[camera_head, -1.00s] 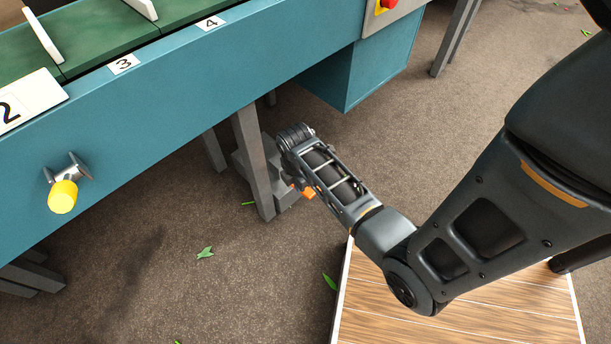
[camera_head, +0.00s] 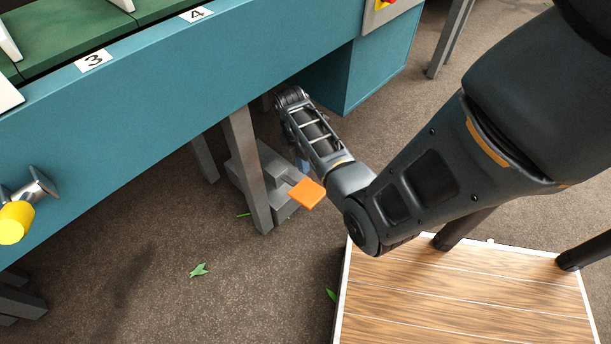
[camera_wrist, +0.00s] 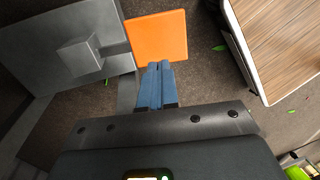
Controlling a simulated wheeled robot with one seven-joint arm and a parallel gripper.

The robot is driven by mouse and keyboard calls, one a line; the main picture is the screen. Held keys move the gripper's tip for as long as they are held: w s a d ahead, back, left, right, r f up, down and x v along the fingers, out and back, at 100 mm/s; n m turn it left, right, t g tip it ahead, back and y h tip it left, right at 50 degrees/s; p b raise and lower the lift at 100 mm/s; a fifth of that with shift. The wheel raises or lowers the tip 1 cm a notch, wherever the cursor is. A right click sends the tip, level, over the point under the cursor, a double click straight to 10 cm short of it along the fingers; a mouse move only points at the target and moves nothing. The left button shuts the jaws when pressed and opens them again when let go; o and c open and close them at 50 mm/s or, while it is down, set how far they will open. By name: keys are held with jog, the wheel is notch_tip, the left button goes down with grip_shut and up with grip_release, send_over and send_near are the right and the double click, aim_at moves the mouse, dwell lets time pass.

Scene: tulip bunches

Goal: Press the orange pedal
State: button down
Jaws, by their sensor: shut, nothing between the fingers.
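The orange pedal (camera_head: 307,193) is a flat square plate near the floor, beside a grey stepped block (camera_head: 262,172) and a grey leg of the teal machine. In the wrist view the pedal (camera_wrist: 158,37) lies straight ahead of my fingertips. My gripper (camera_wrist: 158,68) is shut with its blue fingers together and nothing between them. The fingertips overlap the pedal's near edge in the wrist view; I cannot tell whether they touch it. In the head view my forearm hides most of the gripper, and a bit of blue finger (camera_head: 303,165) shows just behind the pedal.
The teal machine (camera_head: 180,95) with numbered slots overhangs the pedal, with a grey leg (camera_head: 248,170) left of it. A yellow knob (camera_head: 15,222) sticks out at left. A wooden-topped platform (camera_head: 460,300) stands at lower right. Green leaf scraps (camera_head: 199,270) lie on the brown floor.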

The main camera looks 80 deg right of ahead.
aim_at(309, 192)
jog(key=f+b, duration=0.1)
jog(key=f, duration=0.2)
jog(key=s+f+b, duration=0.1)
jog(key=f+b, duration=0.1)
jog(key=f, duration=0.1)
jog(key=a+f+b, duration=0.1)
jog(key=f, duration=0.2)
jog(key=shift+s+f, duration=0.1)
jog(key=shift+s, duration=0.15)
